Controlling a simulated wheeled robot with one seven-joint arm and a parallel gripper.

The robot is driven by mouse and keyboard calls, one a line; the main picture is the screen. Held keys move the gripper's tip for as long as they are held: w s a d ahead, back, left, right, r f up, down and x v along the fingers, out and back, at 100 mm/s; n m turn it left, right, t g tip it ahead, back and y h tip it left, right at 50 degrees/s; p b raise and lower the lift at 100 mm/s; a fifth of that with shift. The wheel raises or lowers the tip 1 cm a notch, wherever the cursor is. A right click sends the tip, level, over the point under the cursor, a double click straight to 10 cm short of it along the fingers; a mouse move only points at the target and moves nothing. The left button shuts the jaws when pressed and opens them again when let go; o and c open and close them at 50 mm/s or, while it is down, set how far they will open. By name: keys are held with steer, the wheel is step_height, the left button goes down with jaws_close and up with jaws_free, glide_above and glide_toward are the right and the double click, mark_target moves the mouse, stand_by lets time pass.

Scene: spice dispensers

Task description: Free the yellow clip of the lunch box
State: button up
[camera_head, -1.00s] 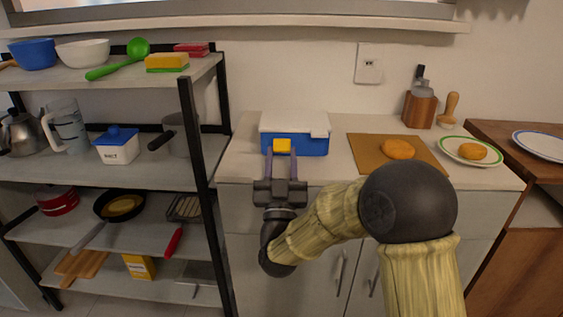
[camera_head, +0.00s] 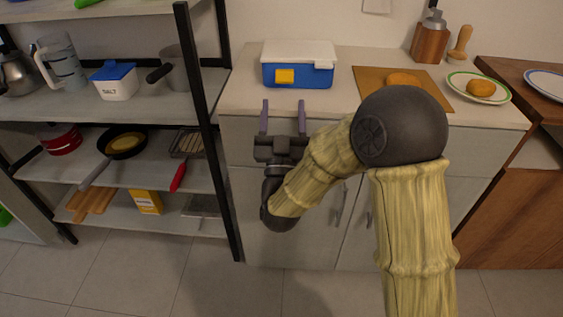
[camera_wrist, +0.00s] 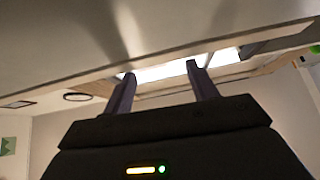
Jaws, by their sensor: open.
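The lunch box (camera_head: 305,76) is blue with a white lid (camera_head: 299,52) and stands on the counter. Its yellow clip (camera_head: 285,76) is on the blue front face, left of the middle. I cannot tell whether it is latched. A white clip (camera_head: 324,65) sits at the lid's edge on the right. My gripper (camera_head: 283,105) is open and empty, its two fingers pointing up in the picture, in front of the counter edge and below the clip in view. It is apart from the box. The wrist view shows the spread fingers (camera_wrist: 160,72) with nothing between them; the lunch box cannot be made out there.
The counter (camera_head: 245,88) runs behind my gripper. A tan board (camera_head: 372,80) with a brown-orange item lies right of the box, then a plate (camera_head: 460,84). A black-framed shelf (camera_head: 205,130) stands close on the left. Cabinet doors are below the counter.

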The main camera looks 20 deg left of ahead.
steer(key=b+v, duration=1.1)
steer(key=v, duration=0.1)
steer(key=shift+s, duration=0.2)
steer(key=shift+f, duration=0.15)
